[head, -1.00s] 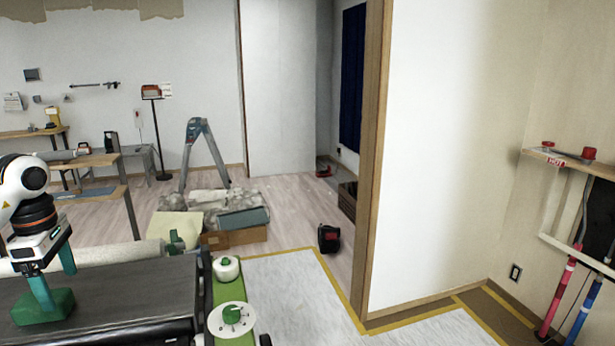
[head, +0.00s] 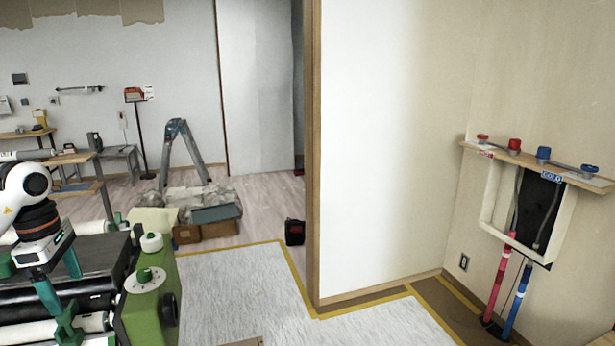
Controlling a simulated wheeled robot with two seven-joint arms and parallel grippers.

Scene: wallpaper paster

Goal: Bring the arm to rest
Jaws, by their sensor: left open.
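My left arm comes in from the left edge in the head view, white with black and orange rings. Its left gripper (head: 60,280) points down with its teal fingers spread apart, and I see nothing held between them. It is over the left part of the green and black pasting machine (head: 147,305). A green piece (head: 66,328) shows just below the fingers; I cannot tell whether they touch it. My right gripper is out of view.
A stepladder (head: 180,155) and cardboard boxes (head: 215,228) stand on the floor behind. A black and red case (head: 294,232) is by the wall edge. Red and blue pipes (head: 516,300) run up to a wall shelf (head: 540,165) at right. The pale floor sheet in front is mostly clear.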

